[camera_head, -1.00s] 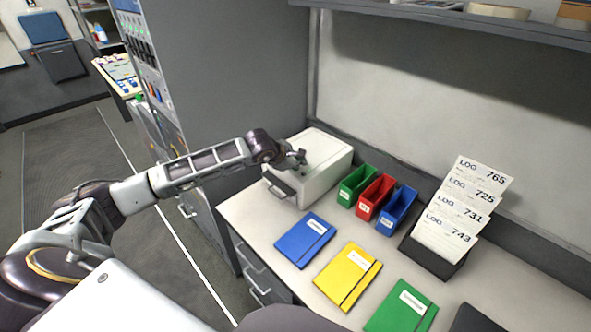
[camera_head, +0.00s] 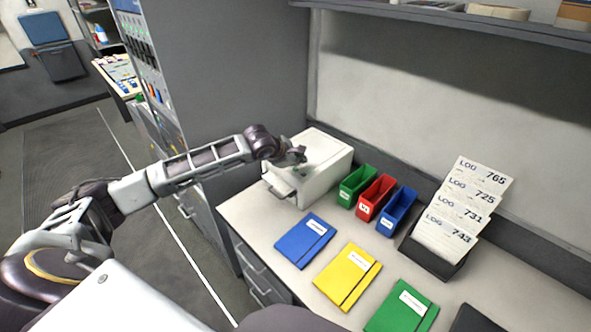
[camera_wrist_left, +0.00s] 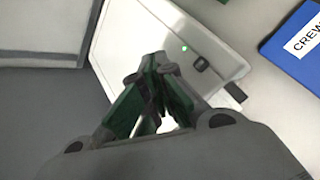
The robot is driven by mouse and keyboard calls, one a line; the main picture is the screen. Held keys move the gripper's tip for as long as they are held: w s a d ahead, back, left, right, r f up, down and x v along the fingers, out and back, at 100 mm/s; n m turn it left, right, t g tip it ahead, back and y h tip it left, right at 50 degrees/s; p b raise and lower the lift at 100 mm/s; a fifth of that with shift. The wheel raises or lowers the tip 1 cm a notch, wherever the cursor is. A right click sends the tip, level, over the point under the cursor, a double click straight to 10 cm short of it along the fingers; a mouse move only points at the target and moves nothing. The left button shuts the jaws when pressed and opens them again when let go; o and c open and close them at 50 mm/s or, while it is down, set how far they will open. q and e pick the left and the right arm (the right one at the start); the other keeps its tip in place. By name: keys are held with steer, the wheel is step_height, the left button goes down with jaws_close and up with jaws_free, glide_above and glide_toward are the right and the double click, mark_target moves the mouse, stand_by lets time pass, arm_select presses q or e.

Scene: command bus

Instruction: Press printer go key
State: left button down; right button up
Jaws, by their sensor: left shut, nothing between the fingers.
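The white printer (camera_head: 328,160) stands at the back left corner of the desk; its top also shows in the left wrist view (camera_wrist_left: 205,38). A small dark key (camera_wrist_left: 200,63) sits on its top, with a lit green light (camera_wrist_left: 183,48) beside it. My left gripper (camera_head: 300,155) is shut and empty over the printer's top. In the left wrist view its fingertips (camera_wrist_left: 160,62) are to the left of the dark key. I cannot tell whether they touch the printer. My right gripper is not in view.
Green, red and blue bins (camera_head: 376,197) stand right of the printer. Blue (camera_head: 305,240), yellow (camera_head: 347,276) and green (camera_head: 402,308) folders lie in front. A log card rack (camera_head: 440,258) stands at the right. A grey cabinet rises behind the arm.

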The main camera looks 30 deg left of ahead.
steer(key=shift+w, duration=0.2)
arm_select(q)
steer(key=shift+r, duration=0.75)
steer(key=shift+r+p, duration=0.45)
steer(key=shift+r, duration=0.3)
steer(key=shift+r+p, duration=0.3)
steer(key=shift+r, duration=0.7)
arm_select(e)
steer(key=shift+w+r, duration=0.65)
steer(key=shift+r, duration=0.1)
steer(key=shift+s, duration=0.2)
